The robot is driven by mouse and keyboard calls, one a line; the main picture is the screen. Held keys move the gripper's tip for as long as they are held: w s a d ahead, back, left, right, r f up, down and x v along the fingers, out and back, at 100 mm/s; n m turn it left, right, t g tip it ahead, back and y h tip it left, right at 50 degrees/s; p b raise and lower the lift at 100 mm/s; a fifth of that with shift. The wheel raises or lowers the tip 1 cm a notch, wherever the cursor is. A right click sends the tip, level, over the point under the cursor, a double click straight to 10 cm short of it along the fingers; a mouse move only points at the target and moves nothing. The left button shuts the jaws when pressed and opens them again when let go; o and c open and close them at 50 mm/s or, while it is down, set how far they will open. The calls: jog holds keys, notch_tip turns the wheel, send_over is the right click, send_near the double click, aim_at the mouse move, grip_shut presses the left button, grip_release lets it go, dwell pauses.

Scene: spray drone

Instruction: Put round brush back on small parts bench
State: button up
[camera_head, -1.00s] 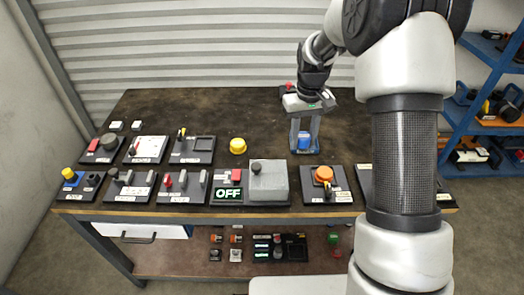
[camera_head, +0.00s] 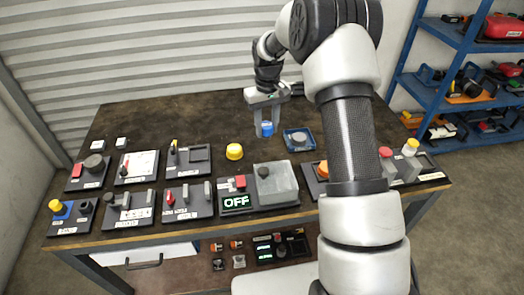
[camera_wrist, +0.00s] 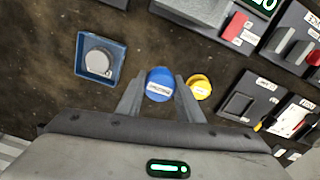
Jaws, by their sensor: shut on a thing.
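My gripper (camera_head: 267,127) is shut on a blue round thing (camera_head: 267,129) with a white label, which may be the round brush; its label is too small to read. In the wrist view, the blue thing (camera_wrist: 160,84) sits between the two grey fingers of my gripper (camera_wrist: 160,88). In the head view it is over the back middle of the dark bench (camera_head: 190,118). I cannot tell whether it touches the top. No bench in view is clearly labelled as the small parts bench.
A yellow round knob (camera_head: 234,151) stands left of my gripper, and a blue square tray (camera_head: 311,149) with a grey round thing stands right. Several control panels line the bench front, including an OFF display (camera_head: 237,203). Blue shelves (camera_head: 440,85) stand right. The back left is mostly clear.

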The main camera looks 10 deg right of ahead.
aim_at(266, 154)
notch_tip(266, 154, down, 9)
jog(key=shift+r+b, duration=0.15)
jog(key=shift+b, duration=0.15)
jog(key=shift+f, duration=0.25)
jog(key=o, duration=1)
jog(key=shift+r, duration=0.1)
jog(key=shift+c, duration=0.2)
